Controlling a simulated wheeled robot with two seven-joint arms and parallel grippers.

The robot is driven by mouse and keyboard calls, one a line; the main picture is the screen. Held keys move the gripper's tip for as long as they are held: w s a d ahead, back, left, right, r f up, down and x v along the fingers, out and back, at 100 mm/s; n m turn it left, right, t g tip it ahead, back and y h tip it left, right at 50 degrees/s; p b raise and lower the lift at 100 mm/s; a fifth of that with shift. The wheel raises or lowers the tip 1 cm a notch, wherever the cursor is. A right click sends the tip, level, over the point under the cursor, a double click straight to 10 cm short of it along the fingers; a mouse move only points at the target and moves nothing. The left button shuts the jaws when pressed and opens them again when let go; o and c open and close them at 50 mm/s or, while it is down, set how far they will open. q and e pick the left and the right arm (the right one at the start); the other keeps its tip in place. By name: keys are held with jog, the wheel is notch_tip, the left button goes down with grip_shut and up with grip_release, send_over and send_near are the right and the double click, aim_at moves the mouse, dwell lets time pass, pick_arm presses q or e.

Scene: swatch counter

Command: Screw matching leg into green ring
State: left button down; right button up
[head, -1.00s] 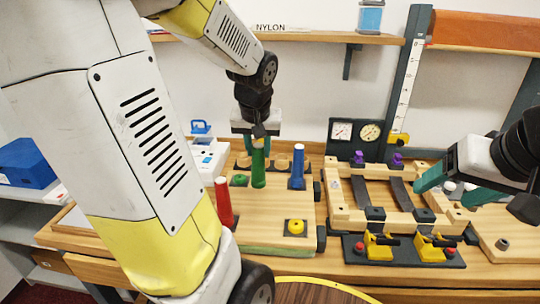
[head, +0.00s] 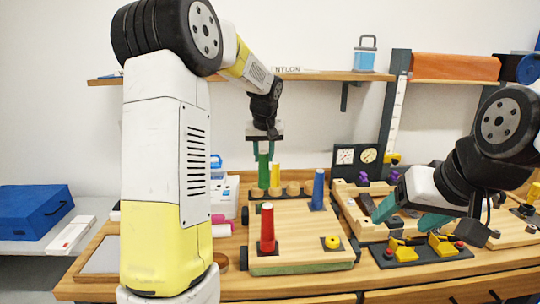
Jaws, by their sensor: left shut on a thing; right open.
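My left gripper (head: 263,148) is shut on the upper part of the green leg (head: 263,172) and holds it upright. The leg's lower end is at the back left corner of the wooden board (head: 290,222). I cannot make out the green ring, or whether the leg touches it. On the board stand a red leg (head: 267,230) at the front left and a blue leg (head: 318,189) at the back right. A yellow ring (head: 332,242) at the front right is empty. My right gripper (head: 408,214) is open and empty, over the fixture on the right.
A yellow leg (head: 275,177) stands behind the board near several round wooden knobs. A wooden frame fixture with yellow clamps (head: 441,244) lies to the right. Gauges (head: 357,155) stand behind. A shelf (head: 300,76) runs along the wall above.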

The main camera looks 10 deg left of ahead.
aim_at(264, 174)
pick_arm(q)
jog(key=shift+f, duration=2.6)
jog(key=shift+f, duration=0.85)
jog(key=m+h, duration=0.1)
jog(key=m, duration=0.1)
jog(key=shift+a+m, duration=0.15)
jog(key=shift+m, duration=0.25)
jog(key=m+h, duration=0.2)
jog(key=m, duration=0.3)
jog(key=m+g+h, duration=0.1)
jog(key=m, duration=0.2)
jog(key=shift+m, duration=0.3)
jog(key=m+g+h, duration=0.1)
jog(key=m, duration=0.2)
jog(key=shift+m, duration=0.3)
jog(key=c, duration=1.3)
grip_release()
